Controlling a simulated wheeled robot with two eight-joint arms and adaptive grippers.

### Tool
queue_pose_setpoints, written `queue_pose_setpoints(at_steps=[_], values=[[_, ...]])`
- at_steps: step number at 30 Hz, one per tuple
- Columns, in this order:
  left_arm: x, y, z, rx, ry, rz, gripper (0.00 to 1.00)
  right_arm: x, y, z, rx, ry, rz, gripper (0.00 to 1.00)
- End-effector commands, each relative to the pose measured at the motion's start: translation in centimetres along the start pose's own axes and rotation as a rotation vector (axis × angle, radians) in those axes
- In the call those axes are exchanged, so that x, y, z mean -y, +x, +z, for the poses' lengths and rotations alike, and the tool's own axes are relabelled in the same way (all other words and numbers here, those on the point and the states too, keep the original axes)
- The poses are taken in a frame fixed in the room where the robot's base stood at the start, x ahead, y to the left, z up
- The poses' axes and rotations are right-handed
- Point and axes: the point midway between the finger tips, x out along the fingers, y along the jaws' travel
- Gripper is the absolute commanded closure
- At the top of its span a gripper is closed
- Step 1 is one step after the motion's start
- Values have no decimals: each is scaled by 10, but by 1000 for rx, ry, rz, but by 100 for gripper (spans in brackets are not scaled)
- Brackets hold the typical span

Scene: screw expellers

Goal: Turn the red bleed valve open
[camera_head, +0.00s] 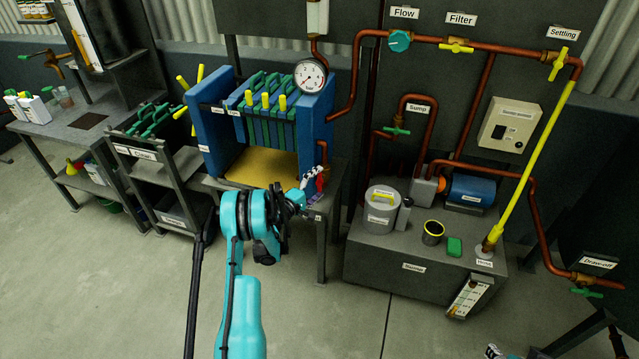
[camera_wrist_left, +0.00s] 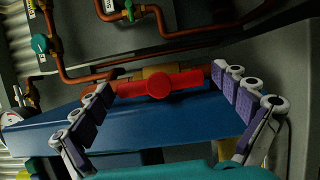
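The red bleed valve handle (camera_wrist_left: 160,84) is a bar with a round hub, lying nearly level in the left wrist view on a brass fitting beside the blue press frame. My left gripper (camera_wrist_left: 166,80) is open, with one segmented finger at each end of the bar. Contact with the handle cannot be told. In the head view my left gripper (camera_head: 313,180) is at the right front corner of the press, and only a little red of the valve (camera_head: 321,183) shows behind its fingers. Part of what looks like my right gripper (camera_head: 493,351) shows at the bottom edge.
The blue filter press (camera_head: 316,127) stands on a dark stand, with a gauge (camera_head: 310,76) above it. Copper pipes (camera_head: 362,70) run up and right of the valve. The sump tank (camera_head: 400,257) stands at right. Open floor (camera_head: 330,320) lies in front.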

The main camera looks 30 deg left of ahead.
Motion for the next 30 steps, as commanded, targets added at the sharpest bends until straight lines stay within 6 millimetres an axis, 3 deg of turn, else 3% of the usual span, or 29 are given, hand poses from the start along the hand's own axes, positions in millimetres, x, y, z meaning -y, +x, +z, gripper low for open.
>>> queue_pose_setpoints(at_steps=[8, 21, 30], values=[[0, -4, 0, 0, 1, -1, 2, 0, 0, 0, 0, 0, 0, 60], [0, -68, -1, -1, 1, 0, 2, 0, 0, 0, 0, 0, 0, 60], [0, -75, 0, 1, 1, 0, 2, 0, 0, 0, 0, 0, 0, 60]])
